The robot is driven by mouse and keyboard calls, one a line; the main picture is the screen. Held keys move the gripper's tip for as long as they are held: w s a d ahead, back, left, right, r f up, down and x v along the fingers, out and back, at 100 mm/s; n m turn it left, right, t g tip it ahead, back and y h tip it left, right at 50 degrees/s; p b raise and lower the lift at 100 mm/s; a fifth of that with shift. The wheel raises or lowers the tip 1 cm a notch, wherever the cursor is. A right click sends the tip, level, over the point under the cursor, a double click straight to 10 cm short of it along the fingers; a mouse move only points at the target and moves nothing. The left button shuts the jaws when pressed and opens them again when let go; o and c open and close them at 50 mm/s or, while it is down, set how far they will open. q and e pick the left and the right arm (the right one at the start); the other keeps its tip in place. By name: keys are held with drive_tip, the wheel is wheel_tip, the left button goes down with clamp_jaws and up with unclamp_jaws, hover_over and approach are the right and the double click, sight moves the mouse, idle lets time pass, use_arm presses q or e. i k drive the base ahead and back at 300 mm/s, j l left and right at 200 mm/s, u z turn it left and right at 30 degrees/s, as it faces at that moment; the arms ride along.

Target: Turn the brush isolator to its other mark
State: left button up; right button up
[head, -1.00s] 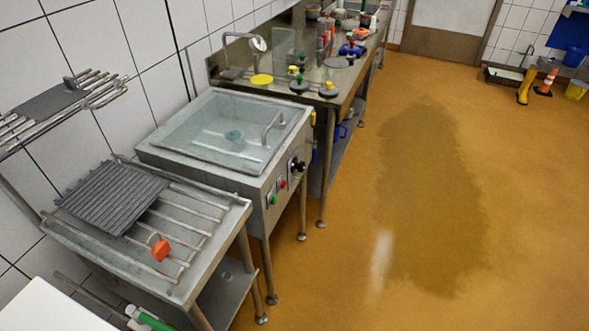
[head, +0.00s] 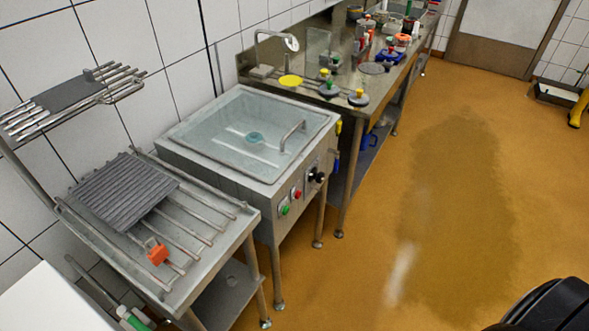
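A steel sink-like unit with a clear lid (head: 245,130) stands by the wall. On its front panel are a green button (head: 284,210), a red button (head: 297,194) and a black rotary knob (head: 316,176), which looks like the brush isolator. The knob is small in the head view. I cannot read its marks or tell which one it points at. Neither of my grippers shows, and nothing touches the knob. A black rounded part at the lower right edge looks like part of my own arm.
A steel rack table (head: 230,244) with a dark ribbed mat (head: 120,190) and an orange item (head: 158,255) stands nearer. A long bench (head: 345,100) with several tools stands beyond the unit. The floor (head: 375,240) to the right is open, with a darker wet-looking patch.

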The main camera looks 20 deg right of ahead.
sight(319, 177)
drive_tip(key=l+u, duration=0.4)
drive_tip(key=l, duration=0.75)
drive_tip(key=k+l+u, duration=0.1)
drive_tip(key=l+u, duration=0.25)
drive_tip(key=l, duration=0.85)
